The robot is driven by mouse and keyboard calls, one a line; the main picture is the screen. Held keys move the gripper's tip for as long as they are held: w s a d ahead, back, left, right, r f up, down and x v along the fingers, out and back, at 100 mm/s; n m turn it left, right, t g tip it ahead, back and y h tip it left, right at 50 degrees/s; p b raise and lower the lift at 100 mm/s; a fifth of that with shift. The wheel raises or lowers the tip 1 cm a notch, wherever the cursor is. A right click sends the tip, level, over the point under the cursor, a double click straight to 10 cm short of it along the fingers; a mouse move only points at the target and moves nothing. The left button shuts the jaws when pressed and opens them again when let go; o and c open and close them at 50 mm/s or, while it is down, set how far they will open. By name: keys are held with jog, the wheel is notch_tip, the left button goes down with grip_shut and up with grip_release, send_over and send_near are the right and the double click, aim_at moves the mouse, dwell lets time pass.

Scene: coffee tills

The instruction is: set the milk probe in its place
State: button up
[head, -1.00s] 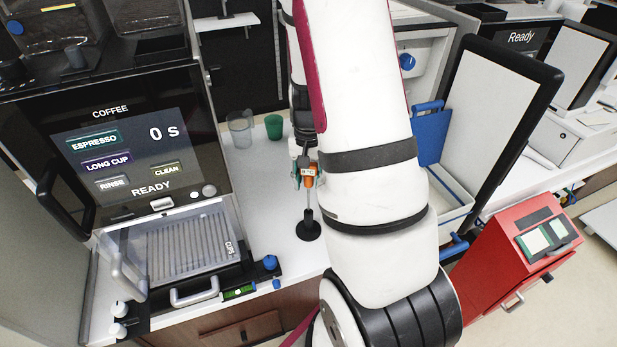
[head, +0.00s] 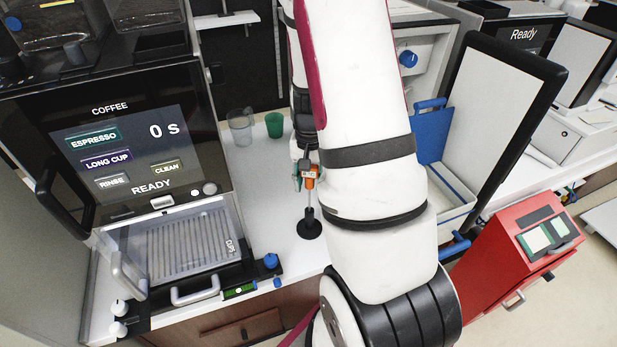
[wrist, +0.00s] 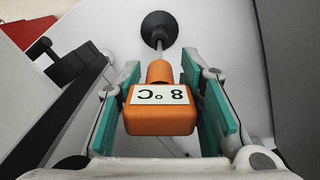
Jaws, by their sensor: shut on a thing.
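The milk probe is an orange block with a white "8 °C" label (wrist: 158,98) and a thin metal stem. In the head view the probe (head: 311,177) is upright above a black round-based holder (head: 310,229) on the white counter. The holder (wrist: 159,27) also shows at the top of the wrist view, in line with the stem. The stem's lower end meets the holder's collar in the picture; how deep it sits I cannot tell. My gripper (wrist: 165,85) is shut on the probe, with teal pads on both sides. My arm partly hides the gripper in the head view.
The coffee machine (head: 110,150) stands left of the holder. A clear glass (head: 240,128) and a green cup (head: 274,125) stand behind it. White counter around the holder is bare.

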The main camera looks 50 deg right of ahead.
aim_at(309, 189)
jog(key=shift+f+b, duration=0.45)
jog(key=shift+f, duration=1.15)
jog(key=shift+f+b, duration=1)
jog(key=shift+f, duration=1.5)
jog(key=o, duration=1.3)
jog(key=shift+c, duration=0.2)
notch_tip(309, 189, up, 12)
jog(key=shift+r, duration=0.1)
